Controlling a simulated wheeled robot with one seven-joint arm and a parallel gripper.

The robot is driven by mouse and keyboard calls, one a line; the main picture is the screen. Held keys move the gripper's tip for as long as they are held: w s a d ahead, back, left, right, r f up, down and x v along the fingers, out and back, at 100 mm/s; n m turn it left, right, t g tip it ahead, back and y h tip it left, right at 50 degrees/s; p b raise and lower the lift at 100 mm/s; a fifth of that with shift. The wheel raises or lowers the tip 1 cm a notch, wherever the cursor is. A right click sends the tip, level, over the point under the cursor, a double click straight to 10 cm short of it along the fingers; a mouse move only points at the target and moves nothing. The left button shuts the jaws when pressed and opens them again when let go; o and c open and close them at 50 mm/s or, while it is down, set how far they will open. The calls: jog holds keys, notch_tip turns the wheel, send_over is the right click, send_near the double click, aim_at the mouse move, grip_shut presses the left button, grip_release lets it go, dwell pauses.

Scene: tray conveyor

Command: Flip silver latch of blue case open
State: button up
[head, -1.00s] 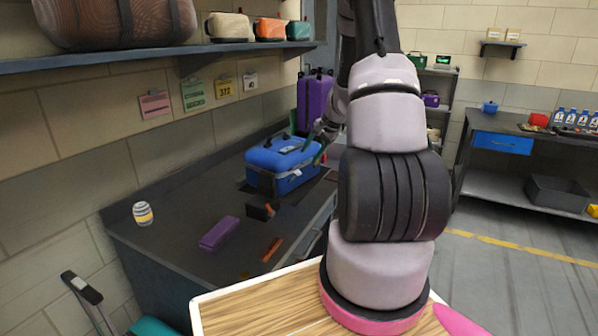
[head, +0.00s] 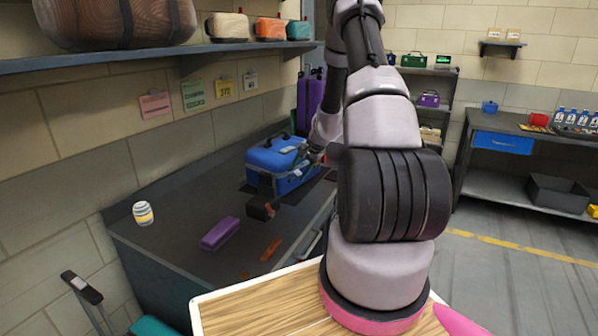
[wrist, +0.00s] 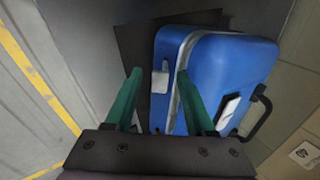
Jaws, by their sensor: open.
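The blue case (head: 268,160) stands shut on the dark counter, and it fills the middle of the wrist view (wrist: 240,60). Its silver latch (wrist: 160,80) shows on the case's left side in the wrist view, beside the pale seam. My gripper (wrist: 158,73) is open, with its two green fingers apart. In the wrist view the latch appears between the fingertips, and the right finger overlaps the seam. I cannot tell whether either finger touches the case. In the head view my gripper is at the right side of the case, mostly hidden by my arm.
A purple case (head: 310,95) stands behind the blue one. A purple box (head: 220,234), a dark block (head: 262,208) and a striped jar (head: 143,213) are on the counter. A shelf (head: 200,54) with bags hangs above. The counter's front left is mostly clear.

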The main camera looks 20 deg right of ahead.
grip_shut()
jog(key=shift+s+d, duration=0.1)
jog(key=shift+s, duration=0.05)
jog(key=shift+s+d+f+t+y, duration=0.15)
jog(key=shift+s+f+t+y, duration=0.3)
jog(key=shift+t, duration=0.4)
jog(key=shift+s+d+f+t+y, duration=0.2)
jog(key=shift+f+t+y, duration=0.2)
jog(key=shift+f+t, duration=0.3)
jog(key=shift+s+d+f+t+y, duration=0.1)
jog(key=shift+s+f+t+y, duration=0.3)
jog(key=shift+t, duration=0.55)
jog(key=shift+f, duration=0.1)
grip_release()
